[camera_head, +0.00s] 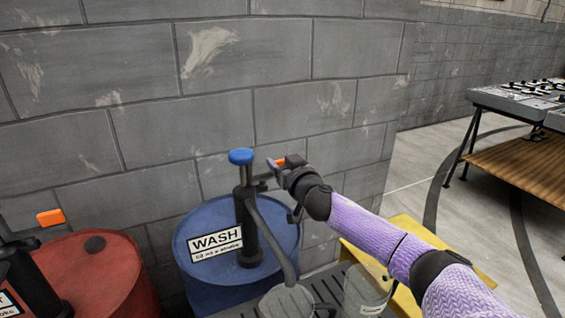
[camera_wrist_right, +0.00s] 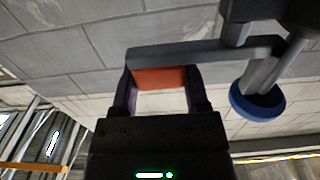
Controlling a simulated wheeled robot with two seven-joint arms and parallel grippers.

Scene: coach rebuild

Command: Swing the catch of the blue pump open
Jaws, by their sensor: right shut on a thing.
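The blue pump, with a round blue knob (camera_head: 241,156) on a black column, stands on a blue drum (camera_head: 196,270) labelled WASH. Its orange catch (camera_head: 279,161) is at the right of the column, just below knob height. My right gripper (camera_head: 272,166) is shut on the catch, reaching in from the right. In the right wrist view the orange catch (camera_wrist_right: 160,78) lies between the two fingers, below a grey bar (camera_wrist_right: 200,52); the blue knob (camera_wrist_right: 257,104) shows at the right. Fingers partly hide the catch in the head view. My left gripper is not in view.
A red drum (camera_head: 105,280) with another black pump and orange catch (camera_head: 50,217) is at the left. A grey block wall (camera_head: 130,90) stands close behind. Grey containers (camera_head: 287,302) and a yellow surface (camera_head: 405,228) lie below my right arm.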

